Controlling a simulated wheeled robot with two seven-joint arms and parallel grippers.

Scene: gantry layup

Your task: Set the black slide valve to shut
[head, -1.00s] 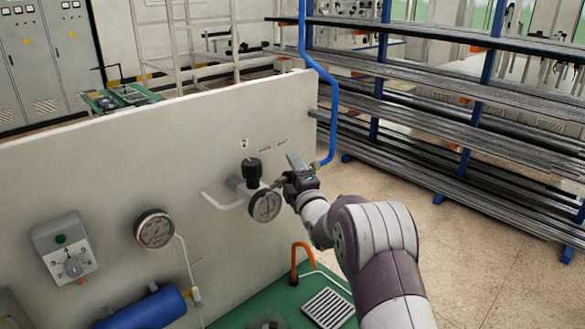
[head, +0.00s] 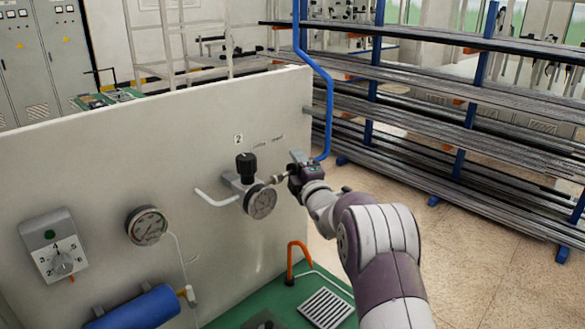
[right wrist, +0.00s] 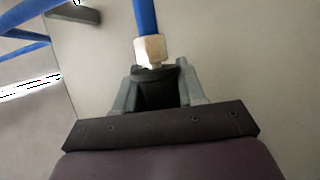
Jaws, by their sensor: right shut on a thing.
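The black slide valve (right wrist: 156,95) shows in the right wrist view as a dark body between the fingers of my right gripper (right wrist: 157,82). A brass nut (right wrist: 149,49) and a blue hose (right wrist: 145,16) sit just beyond it. In the head view my right gripper (head: 297,174) is at the right part of the pale panel, beside the gauge, and hides most of the valve. The gripper is shut on the valve. The valve's slide position cannot be made out. My left gripper is not in view.
A round gauge (head: 260,202) and black-knobbed regulator (head: 246,167) sit just left of my right gripper. The blue pipe (head: 329,110) rises close to its right. Further left are a red-marked gauge (head: 147,226) and a dial box (head: 54,246). An orange bent pipe (head: 291,262) stands below.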

